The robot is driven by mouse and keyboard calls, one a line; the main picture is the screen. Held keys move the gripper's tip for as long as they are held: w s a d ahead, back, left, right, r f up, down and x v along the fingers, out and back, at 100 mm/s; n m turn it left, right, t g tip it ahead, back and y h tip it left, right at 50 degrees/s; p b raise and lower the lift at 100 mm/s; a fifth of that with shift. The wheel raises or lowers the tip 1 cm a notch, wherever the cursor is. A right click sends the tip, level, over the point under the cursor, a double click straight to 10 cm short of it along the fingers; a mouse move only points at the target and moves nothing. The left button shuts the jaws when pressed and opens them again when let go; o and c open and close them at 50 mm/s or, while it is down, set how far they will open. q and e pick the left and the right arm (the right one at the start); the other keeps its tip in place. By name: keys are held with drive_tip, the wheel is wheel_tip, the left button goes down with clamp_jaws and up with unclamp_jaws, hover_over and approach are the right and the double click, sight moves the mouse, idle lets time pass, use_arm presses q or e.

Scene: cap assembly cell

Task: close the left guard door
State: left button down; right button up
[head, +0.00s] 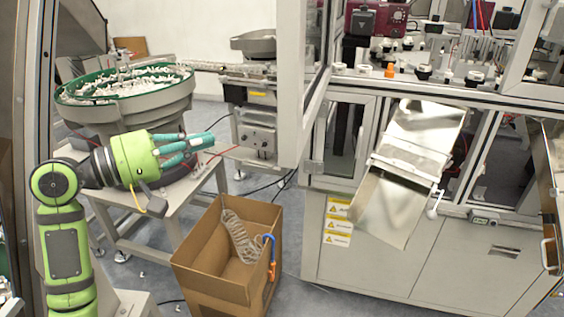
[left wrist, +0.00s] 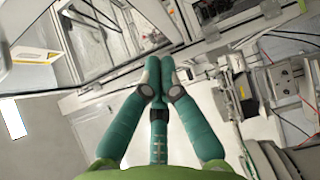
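The left guard door (head: 290,100) stands swung open in the head view, seen nearly edge-on as a pale frame with a clear pane. It juts out from the left side of the machine's front. My left gripper (head: 208,143) is left of the door, apart from it, with its teal fingers pointing right. In the left wrist view, the fingertips (left wrist: 160,66) are together with nothing visible between them. A framed clear panel (left wrist: 110,75) shows at upper left there; I cannot tell whether it is this door. My right gripper is not in view.
A green-rimmed bowl feeder (head: 125,108) stands on a table behind my left arm. A cardboard box (head: 205,265) with a clear coiled hose sits on the floor below. A shiny metal chute (head: 395,205) sticks out from the machine front, right of the door.

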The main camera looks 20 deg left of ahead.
use_arm(q)
drive_tip(key=w+d+p, duration=0.4)
drive_tip(key=w+d, duration=0.1)
drive_tip(key=d, duration=0.6)
drive_tip(key=shift+w+d+r+p, duration=0.2)
drive_tip(key=shift+w+r+p, duration=0.2)
